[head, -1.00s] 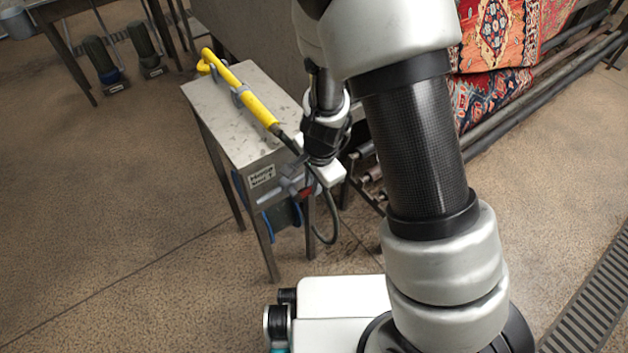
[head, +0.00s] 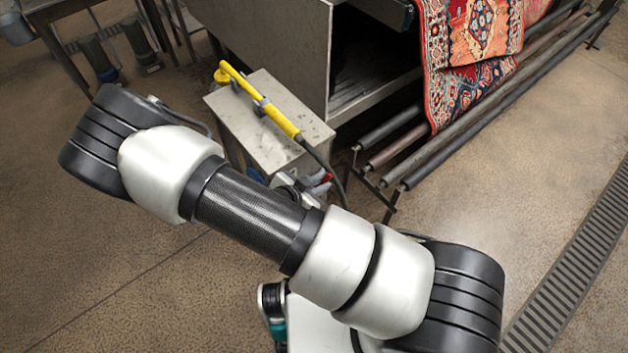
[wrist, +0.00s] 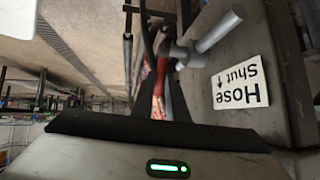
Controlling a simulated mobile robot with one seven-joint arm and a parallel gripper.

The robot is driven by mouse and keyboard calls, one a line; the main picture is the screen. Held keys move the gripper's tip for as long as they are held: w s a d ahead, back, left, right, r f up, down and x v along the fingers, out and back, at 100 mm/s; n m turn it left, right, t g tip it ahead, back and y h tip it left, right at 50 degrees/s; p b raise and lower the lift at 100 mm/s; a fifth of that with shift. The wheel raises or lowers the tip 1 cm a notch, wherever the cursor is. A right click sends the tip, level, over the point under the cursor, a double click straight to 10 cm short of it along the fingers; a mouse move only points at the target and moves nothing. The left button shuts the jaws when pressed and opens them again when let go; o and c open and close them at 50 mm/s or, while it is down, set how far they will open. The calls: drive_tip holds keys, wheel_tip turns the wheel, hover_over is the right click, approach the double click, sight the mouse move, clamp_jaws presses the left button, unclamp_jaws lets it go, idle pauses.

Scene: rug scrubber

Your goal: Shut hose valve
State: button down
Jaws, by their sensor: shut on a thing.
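The hose valve has a red lever (wrist: 161,76) and a grey pipe stub (wrist: 214,33) on the side of a small metal stand. In the wrist view the lever runs down between the fingers of my gripper (wrist: 158,106), which is shut on it. In the head view a bit of the red lever (head: 327,178) shows below the stand's right corner. My arm hides most of the gripper there. A white label (wrist: 241,82) reading "Hose Shut" with a small arrow appears upside down beside the valve.
The metal stand (head: 245,128) carries a yellow spray wand (head: 262,103), whose dark hose (head: 325,163) hangs past the valve. Rollers (head: 480,115) and patterned rugs (head: 470,85) stand at the right. A floor drain (head: 570,260) and open floor lie at the lower right.

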sight(322, 183)
drive_tip(key=shift+s+a+f+t+h+b, duration=0.25)
drive_tip(key=shift+a+f+t+h+b, duration=0.15)
drive_tip(key=shift+t+h+b, duration=0.3)
drive_tip(key=t+h+b, duration=0.1)
drive_tip(key=b, duration=0.1)
drive_tip(key=s+a+t+h+b, duration=0.1)
drive_tip(key=b, duration=0.2)
drive_tip(key=n+t+h+b, duration=0.1)
drive_tip(key=b, duration=0.2)
drive_tip(key=shift+s+a+f+h, duration=0.15)
drive_tip(key=shift+a+f+h, duration=0.1)
drive_tip(key=shift+a+h, duration=0.15)
drive_tip(key=shift+s+a+t+h+b, duration=0.15)
drive_tip(key=shift+t+h+b, duration=0.15)
drive_tip(key=shift+b, duration=0.25)
drive_tip(key=shift+r, duration=0.15)
drive_tip(key=c, duration=1.7)
unclamp_jaws()
drive_tip(key=shift+c, duration=0.2)
